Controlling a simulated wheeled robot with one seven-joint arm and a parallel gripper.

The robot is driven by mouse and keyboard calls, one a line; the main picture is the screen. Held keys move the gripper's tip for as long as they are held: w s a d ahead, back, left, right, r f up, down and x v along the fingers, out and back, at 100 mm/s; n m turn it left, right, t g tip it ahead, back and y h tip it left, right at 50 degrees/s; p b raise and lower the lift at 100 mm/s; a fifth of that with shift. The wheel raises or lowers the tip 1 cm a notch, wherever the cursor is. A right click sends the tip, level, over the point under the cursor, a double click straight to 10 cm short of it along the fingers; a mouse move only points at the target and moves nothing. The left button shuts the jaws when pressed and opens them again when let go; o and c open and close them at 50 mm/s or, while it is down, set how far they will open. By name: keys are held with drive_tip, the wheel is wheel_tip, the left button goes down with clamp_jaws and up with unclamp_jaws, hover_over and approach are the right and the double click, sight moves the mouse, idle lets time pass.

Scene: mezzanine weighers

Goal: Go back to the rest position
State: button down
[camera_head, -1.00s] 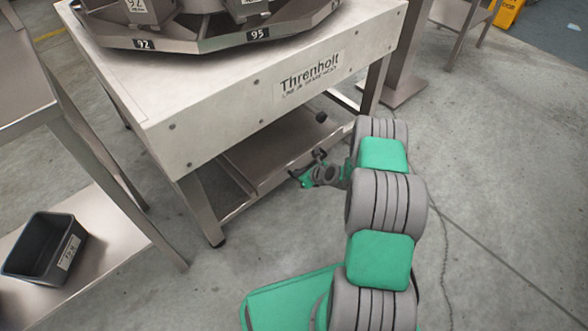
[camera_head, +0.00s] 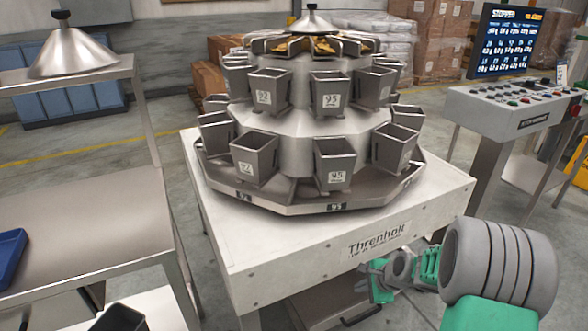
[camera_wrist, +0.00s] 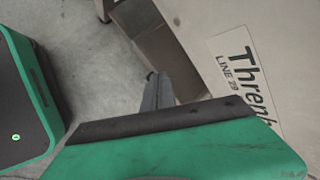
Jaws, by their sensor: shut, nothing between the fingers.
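My gripper (camera_head: 364,278) is at the front of the white weigher table (camera_head: 238,240), close by its lower front edge and the Threnholt label (camera_head: 376,240). It is shut and empty, and the arm comes in from the right. In the wrist view the grey fingers (camera_wrist: 156,92) show together beyond the green wrist housing, which hides part of the view. The Threnholt label (camera_wrist: 248,82) is at the right there. Whether the gripper touches the table, I cannot tell.
The multi-head weigher (camera_head: 300,130) with several grey buckets stands on the table. A steel bench (camera_head: 85,225) with a blue tray (camera_head: 10,262) is at left. A control console (camera_head: 515,112) and a screen reading STOPPED (camera_head: 503,42) are at right. Some floor shows between them.

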drive_tip(key=s+a+r+n+h+p, duration=0.1)
drive_tip(key=s+a+r+n+p, duration=0.15)
drive_tip(key=r, duration=0.55)
drive_tip(key=s+a+r+n+g+p, duration=0.1)
drive_tip(key=s+r+n+p, duration=0.25)
drive_tip(key=r, duration=0.55)
drive_tip(key=s+a+r+n+h+p, duration=0.1)
drive_tip(key=s+r+n+p, duration=0.15)
drive_tip(key=r, duration=0.55)
drive_tip(key=s+a+r+n+g+h+p, duration=0.1)
drive_tip(key=s+r+n+p, duration=0.7)
drive_tip(key=s+r, duration=0.4)
drive_tip(key=shift+a+r+n+p, duration=0.3)
drive_tip(key=shift+r+n, duration=0.25)
drive_tip(key=shift+r, duration=0.4)
drive_tip(key=shift+s, duration=0.15)
